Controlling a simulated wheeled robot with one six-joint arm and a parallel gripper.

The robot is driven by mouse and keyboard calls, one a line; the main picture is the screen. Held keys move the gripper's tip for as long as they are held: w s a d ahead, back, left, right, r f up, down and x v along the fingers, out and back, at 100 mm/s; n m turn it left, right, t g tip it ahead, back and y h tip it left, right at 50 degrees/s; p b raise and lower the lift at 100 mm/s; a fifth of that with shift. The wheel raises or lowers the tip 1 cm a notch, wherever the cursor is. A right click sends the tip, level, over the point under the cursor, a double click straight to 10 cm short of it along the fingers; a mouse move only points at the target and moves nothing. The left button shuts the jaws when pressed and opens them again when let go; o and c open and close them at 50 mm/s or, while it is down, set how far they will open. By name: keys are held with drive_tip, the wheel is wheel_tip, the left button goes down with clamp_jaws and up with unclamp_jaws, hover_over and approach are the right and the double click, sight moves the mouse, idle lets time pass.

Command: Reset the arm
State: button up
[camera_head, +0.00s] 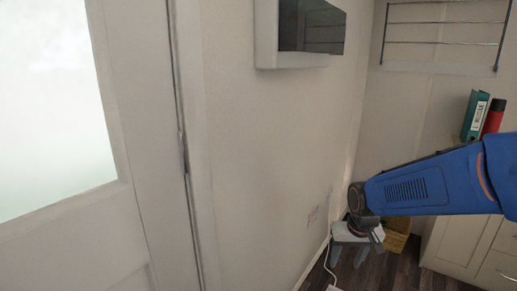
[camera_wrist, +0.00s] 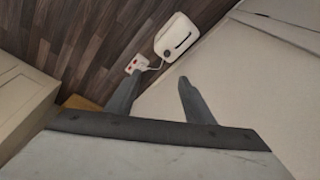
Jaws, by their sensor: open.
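My blue arm (camera_head: 425,185) reaches in from the right edge in the head view. My gripper (camera_head: 352,262) hangs at its end, pointing down above the dark wood floor. In the wrist view my gripper (camera_wrist: 155,85) shows two grey fingers spread apart with nothing between them. The gripper is open and empty.
A white appliance (camera_wrist: 178,36) and a power strip (camera_wrist: 137,65) with a cord lie on the floor (camera_wrist: 80,40). A cabinet (camera_head: 462,240) stands at right with a teal binder (camera_head: 474,116) and a red cylinder (camera_head: 494,117) on top. A wicker basket (camera_head: 397,236) is behind my gripper. A door (camera_head: 150,200) is at left.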

drive_tip(key=s+d+r+t, duration=0.1)
drive_tip(key=s+r, duration=0.3)
drive_tip(key=s, duration=0.6)
drive_tip(key=s+d+r+t, duration=0.1)
drive_tip(key=s+r, duration=0.4)
drive_tip(key=s, duration=0.5)
drive_tip(key=shift+s+d+n, duration=0.15)
drive_tip(key=shift+d+n, duration=0.15)
drive_tip(key=shift+d, duration=0.1)
